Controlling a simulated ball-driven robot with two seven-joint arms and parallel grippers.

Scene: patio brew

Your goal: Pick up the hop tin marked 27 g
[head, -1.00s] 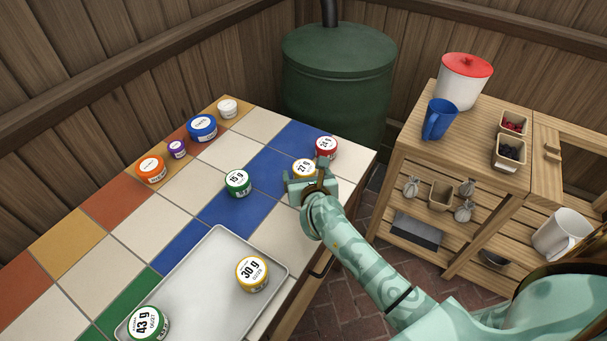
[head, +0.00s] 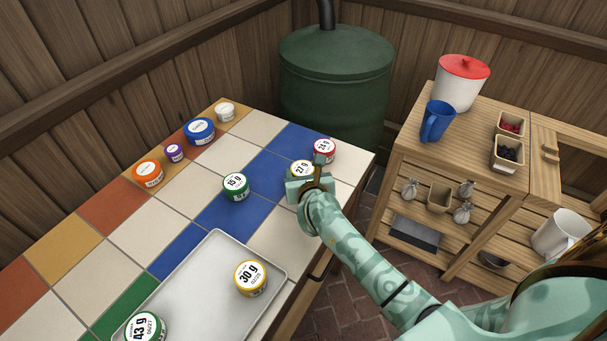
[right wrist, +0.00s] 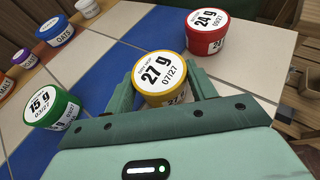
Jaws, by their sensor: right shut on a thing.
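The yellow hop tin marked 27 g (head: 301,168) is at the far right part of the tiled table, partly hidden by my gripper in the head view. In the right wrist view the tin (right wrist: 161,78) is upright between the fingers. My right gripper (head: 308,180) is shut on it; its fingers (right wrist: 163,95) are at the tin's two sides. Whether the tin touches the table is hard to tell. My left gripper is not in view.
The red 24 g tin (head: 324,151) stands close behind the held tin. The green 15 g tin (head: 236,187) is to its left. A grey tray (head: 205,285) holds the yellow 30 g tin (head: 250,278) and the green 43 g tin (head: 146,328).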

